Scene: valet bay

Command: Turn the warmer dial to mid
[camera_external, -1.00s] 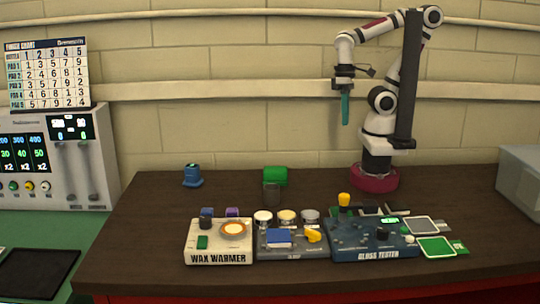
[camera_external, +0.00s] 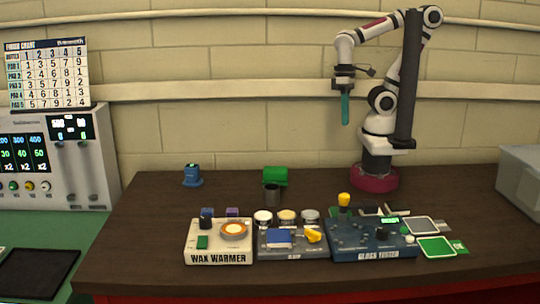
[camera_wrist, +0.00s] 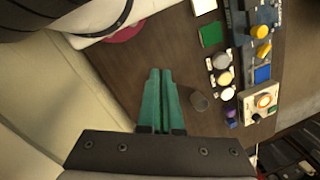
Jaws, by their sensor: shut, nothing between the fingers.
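The wax warmer (camera_external: 219,256) is a cream box at the front left of the dark table. It has a round heating well (camera_external: 235,230) with an orange glow, a dark dial (camera_external: 205,223) at its back left and a green switch (camera_external: 202,242). Which way the dial points is too small to tell. In the wrist view the warmer (camera_wrist: 255,118) is at the right. My gripper (camera_external: 345,121), with teal fingers, hangs high above the back of the table, well apart from the warmer. Its fingers (camera_wrist: 160,75) are shut with nothing between them.
A tray with a blue block (camera_external: 279,238) and several round pots stands right of the warmer. The gloss tester (camera_external: 371,254) with a yellow knob (camera_external: 344,200) is beyond it. A dark cup (camera_external: 271,194) and a green block (camera_external: 275,175) stand behind. The table's back left is mostly clear.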

